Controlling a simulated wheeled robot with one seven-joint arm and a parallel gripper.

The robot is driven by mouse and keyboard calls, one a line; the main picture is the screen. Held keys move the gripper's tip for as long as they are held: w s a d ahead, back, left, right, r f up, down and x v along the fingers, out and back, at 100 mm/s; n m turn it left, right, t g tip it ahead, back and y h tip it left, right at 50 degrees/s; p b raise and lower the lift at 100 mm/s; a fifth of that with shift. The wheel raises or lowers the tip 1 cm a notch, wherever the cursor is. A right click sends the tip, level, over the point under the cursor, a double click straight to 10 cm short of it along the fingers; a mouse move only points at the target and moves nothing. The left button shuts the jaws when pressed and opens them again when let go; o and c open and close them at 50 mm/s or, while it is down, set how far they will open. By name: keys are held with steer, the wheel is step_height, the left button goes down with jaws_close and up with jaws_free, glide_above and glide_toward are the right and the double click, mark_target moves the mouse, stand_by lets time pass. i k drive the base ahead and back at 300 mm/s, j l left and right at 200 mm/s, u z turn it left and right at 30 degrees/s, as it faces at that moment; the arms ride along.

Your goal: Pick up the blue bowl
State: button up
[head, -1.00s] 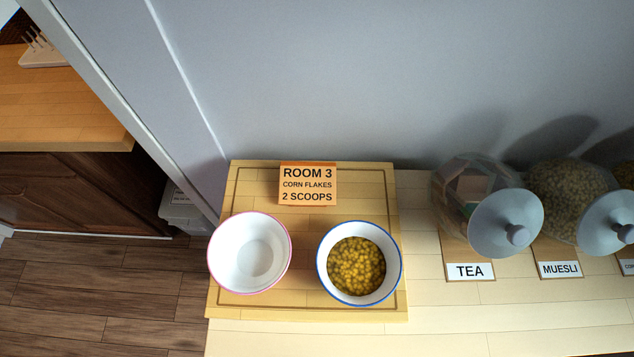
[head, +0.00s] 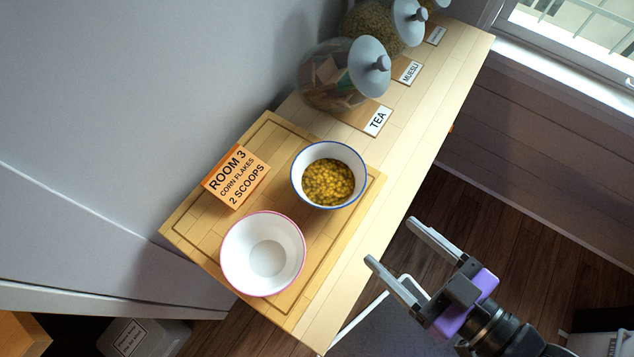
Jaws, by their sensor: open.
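The blue bowl (head: 328,175) is white with a blue rim and holds yellow-brown cereal pieces. It stands upright on the wooden board (head: 180,226), towards the board's upper right. My gripper (head: 393,243) is open and empty, at the lower right of the head view. Its two fingers point up and left towards the bowl, apart from it. Nothing covers the bowl.
An empty white bowl with a pink rim (head: 263,254) stands on the board, lower left of the blue bowl. An orange sign (head: 236,177) reads "ROOM 3 CORN FLAKES 2 SCOOPS". Lidded jars (head: 335,82) stand farther along the counter (head: 441,92), by the wall.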

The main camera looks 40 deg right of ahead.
mark_target(325, 174)
steer(key=z, duration=0.35)
steer(key=k+j+z, duration=0.15)
steer(key=j+z, duration=0.2)
steer(key=k+j+z, duration=0.2)
steer(key=j+z, duration=0.15)
steer(key=k+j, duration=0.25)
steer(key=j, duration=0.15)
steer(key=k+j+z, duration=0.1)
steer(key=k+j, duration=0.15)
steer(key=j, duration=0.2)
steer(key=k+j, duration=0.25)
steer(key=j, duration=0.15)
steer(key=z, duration=0.05)
